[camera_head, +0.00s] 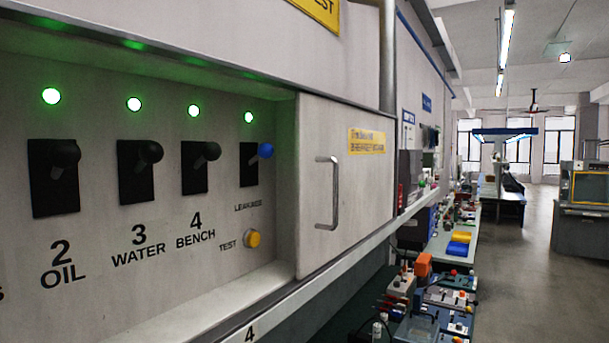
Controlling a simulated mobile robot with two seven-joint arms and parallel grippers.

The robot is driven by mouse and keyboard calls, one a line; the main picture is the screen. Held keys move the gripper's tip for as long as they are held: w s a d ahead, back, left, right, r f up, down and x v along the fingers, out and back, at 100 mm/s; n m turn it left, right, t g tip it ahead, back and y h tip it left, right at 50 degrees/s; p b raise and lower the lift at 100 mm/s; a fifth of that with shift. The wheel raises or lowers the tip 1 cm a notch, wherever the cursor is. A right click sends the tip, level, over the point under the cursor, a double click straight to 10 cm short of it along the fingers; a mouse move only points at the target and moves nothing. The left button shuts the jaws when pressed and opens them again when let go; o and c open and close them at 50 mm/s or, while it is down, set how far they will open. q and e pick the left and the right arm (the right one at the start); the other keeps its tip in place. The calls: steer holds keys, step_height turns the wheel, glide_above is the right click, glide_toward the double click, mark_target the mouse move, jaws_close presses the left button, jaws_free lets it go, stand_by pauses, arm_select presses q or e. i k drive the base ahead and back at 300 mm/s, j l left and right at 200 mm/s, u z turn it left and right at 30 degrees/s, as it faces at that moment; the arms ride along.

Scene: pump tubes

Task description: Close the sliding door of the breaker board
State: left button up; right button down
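The breaker board's sliding door (360,214) is a pale grey panel with a vertical metal bar handle (334,193) and a yellow label. It stands at the right side of the board's recess, and the recess to its left is uncovered. In the recess, black breaker levers marked 2 OIL (55,177), 3 WATER (136,170) and 4 BENCH (195,167) show, each under a lit green lamp. A blue-tipped leakage lever (265,151) and a yellow test button (253,239) sit near the door's left edge. Neither gripper is in view.
A pale ledge (330,265) runs under the board and door. A vertical pipe (387,55) comes down above the door. Workbenches with tools and coloured bins (459,243) line the wall beyond. The grey floor (519,265) at the right is open.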

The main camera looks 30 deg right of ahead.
mark_target(345, 154)
steer(key=z, duration=1.15)
